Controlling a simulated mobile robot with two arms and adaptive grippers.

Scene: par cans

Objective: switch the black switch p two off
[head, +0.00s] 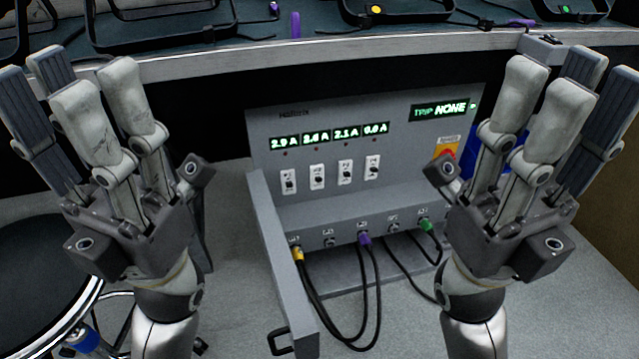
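A grey power panel (400,150) stands under the bench. Four small black switches on white plates sit in a row below its green readouts. The second from the left (317,176) seems to be p two, but the labels are too small to read. The readout above it (315,137) is lit and shows a non-zero current. Its lever position is too small to tell. My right gripper (572,88) is open and empty, right of the panel. My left gripper (72,82) is open and empty, left of the panel. Neither touches the panel.
The panel's grey door (283,265) hangs open towards me. Black cables with yellow, purple (364,239) and green (427,225) plugs hang from the lower sockets. The bench edge (300,58) runs above. A black stool (40,265) stands at left. A red-and-yellow knob (446,147) is at the panel's right.

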